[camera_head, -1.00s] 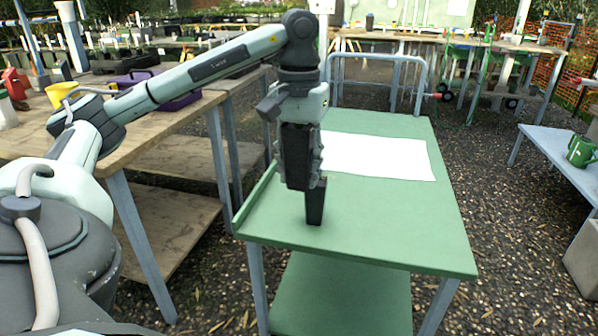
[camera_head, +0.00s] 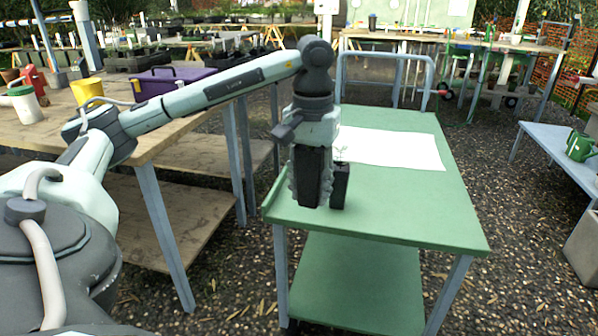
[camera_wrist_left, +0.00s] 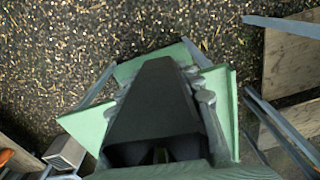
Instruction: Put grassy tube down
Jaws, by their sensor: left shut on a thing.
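I cannot tell whether the tube's base touches the cart. My right gripper is not in view.
A white sheet (camera_head: 390,148) lies on the cart behind the gripper. A wooden bench (camera_head: 75,125) at left holds a purple box (camera_head: 175,80) and a yellow pot (camera_head: 87,90). A blue-grey bench (camera_head: 560,145) with a green watering can (camera_head: 579,146) stands right. The cart's right front is clear.

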